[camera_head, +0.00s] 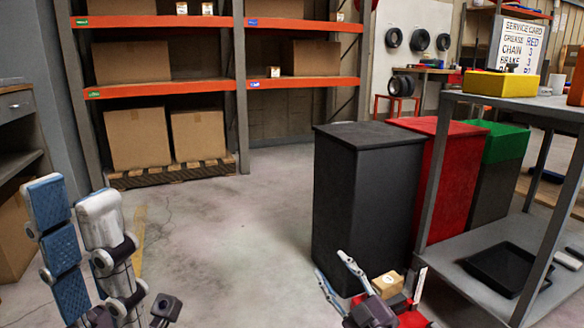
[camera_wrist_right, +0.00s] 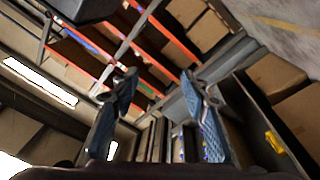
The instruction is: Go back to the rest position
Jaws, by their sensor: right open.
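My left gripper (camera_head: 72,192) is at the lower left in the head view. Its two blue-padded fingers point up and stand apart, with nothing seen between them. My right gripper (camera_head: 331,263) is at the bottom, in front of the black bin. Its thin fingers are spread. In the right wrist view my right gripper (camera_wrist_right: 160,80) shows two blue-padded fingers wide apart, with no object between them. The arms are mostly cut off by the lower edge of the head view.
A black bin (camera_head: 360,195), a red bin (camera_head: 440,190) and a green-topped bin (camera_head: 500,145) stand right of centre. A metal table (camera_head: 500,104) holds a yellow box (camera_head: 500,83). A small cardboard box (camera_head: 388,284) is beside my right gripper. Orange shelving (camera_head: 160,88) stands behind open floor.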

